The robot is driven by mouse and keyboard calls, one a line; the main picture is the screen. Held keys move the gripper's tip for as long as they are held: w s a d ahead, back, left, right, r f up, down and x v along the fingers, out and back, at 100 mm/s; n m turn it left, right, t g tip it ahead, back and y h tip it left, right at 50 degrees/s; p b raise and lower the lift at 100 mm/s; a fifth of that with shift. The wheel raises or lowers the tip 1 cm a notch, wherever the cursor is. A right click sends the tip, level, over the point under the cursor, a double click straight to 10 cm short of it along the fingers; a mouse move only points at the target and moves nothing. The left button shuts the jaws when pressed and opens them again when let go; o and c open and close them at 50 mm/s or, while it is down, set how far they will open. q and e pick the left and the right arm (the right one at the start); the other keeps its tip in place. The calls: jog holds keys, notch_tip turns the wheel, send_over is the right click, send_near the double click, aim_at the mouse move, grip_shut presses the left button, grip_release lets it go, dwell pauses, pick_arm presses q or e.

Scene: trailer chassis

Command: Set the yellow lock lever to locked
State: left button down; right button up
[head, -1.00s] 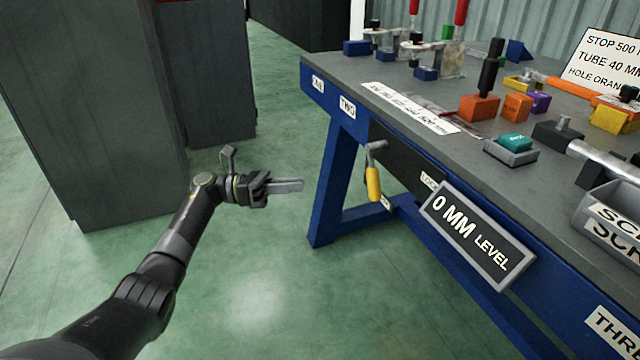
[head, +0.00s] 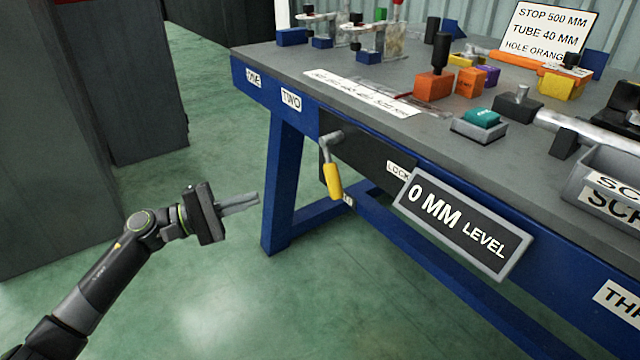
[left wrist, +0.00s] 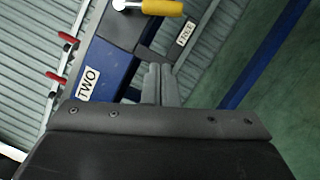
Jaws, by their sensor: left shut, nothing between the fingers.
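The yellow lock lever (head: 333,181) hangs from a grey pivot on the dark panel at the table's front edge, pointing down and slightly right. A LOCK label (head: 398,172) is to its right, and a partly hidden label (head: 348,200) sits below it. In the left wrist view the yellow handle (left wrist: 162,7) shows at the top edge, with a label reading FREE (left wrist: 186,34) near it. My left gripper (head: 257,198) is shut and empty, left of the lever and apart from it. It also shows in the left wrist view (left wrist: 160,70). My right gripper is not in view.
The blue-framed table (head: 285,180) fills the right side, with a 0 MM LEVEL sign (head: 458,224) jutting from its front. Blocks, clamps and a grey bin (head: 605,185) stand on top. Dark cabinets (head: 125,90) are at left. Green floor is open between.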

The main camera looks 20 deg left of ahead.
pick_arm(q)
jog(key=s+d+r+x, duration=0.1)
jog(key=s+x, duration=0.1)
jog(key=x, duration=1)
jog(key=shift+d+r, duration=0.2)
jog(key=shift+d, duration=0.35)
